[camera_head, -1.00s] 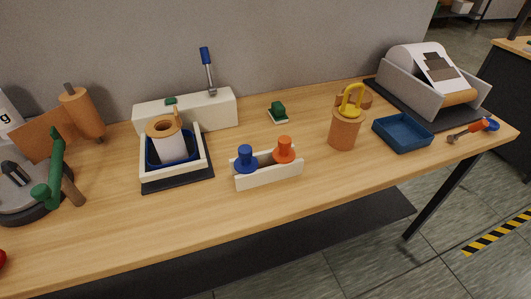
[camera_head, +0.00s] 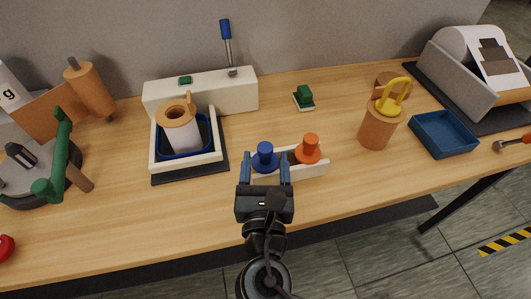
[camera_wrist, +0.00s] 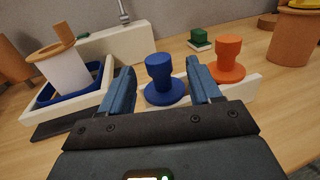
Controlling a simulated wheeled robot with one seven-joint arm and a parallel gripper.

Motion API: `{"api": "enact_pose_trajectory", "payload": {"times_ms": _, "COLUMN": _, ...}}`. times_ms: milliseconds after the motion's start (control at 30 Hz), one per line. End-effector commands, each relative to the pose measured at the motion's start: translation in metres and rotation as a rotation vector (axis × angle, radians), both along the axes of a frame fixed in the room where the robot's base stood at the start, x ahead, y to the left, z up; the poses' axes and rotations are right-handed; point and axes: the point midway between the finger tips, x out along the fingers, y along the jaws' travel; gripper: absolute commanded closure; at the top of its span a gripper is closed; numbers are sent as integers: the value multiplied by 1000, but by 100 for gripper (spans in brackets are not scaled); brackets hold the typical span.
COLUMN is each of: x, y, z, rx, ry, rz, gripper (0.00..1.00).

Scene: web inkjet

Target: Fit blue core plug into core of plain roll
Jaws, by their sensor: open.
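The blue core plug (camera_head: 265,157) stands upright in a low cream holder (camera_head: 302,172), left of an orange plug (camera_head: 309,149). In the wrist view the blue plug (camera_wrist: 161,80) shows between my two blue fingers. My gripper (camera_head: 264,160) is open around the front of the plug; I cannot tell whether a finger touches it. A white roll with a brown core (camera_head: 178,127) stands upright in a blue tray inside a cream frame at the left; it looks like the plain roll. Its top opening faces up.
A brown roll with a yellow handled plug (camera_head: 381,125) stands right of the holder. A blue tray (camera_head: 444,134) lies farther right. A green button block (camera_head: 304,98) sits behind. A lever (camera_head: 227,47) rises from the cream box behind the white roll.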

Motion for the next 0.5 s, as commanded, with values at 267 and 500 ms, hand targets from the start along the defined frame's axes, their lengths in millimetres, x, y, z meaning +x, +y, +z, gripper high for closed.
{"api": "enact_pose_trajectory", "payload": {"times_ms": 267, "x": 35, "y": 3, "z": 3, "rx": 4, "ry": 1, "rz": 0, "gripper": 37}}
{"api": "enact_pose_trajectory", "payload": {"times_ms": 500, "x": 56, "y": 2, "z": 1, "rx": 4, "ry": 2, "rz": 0, "gripper": 37}}
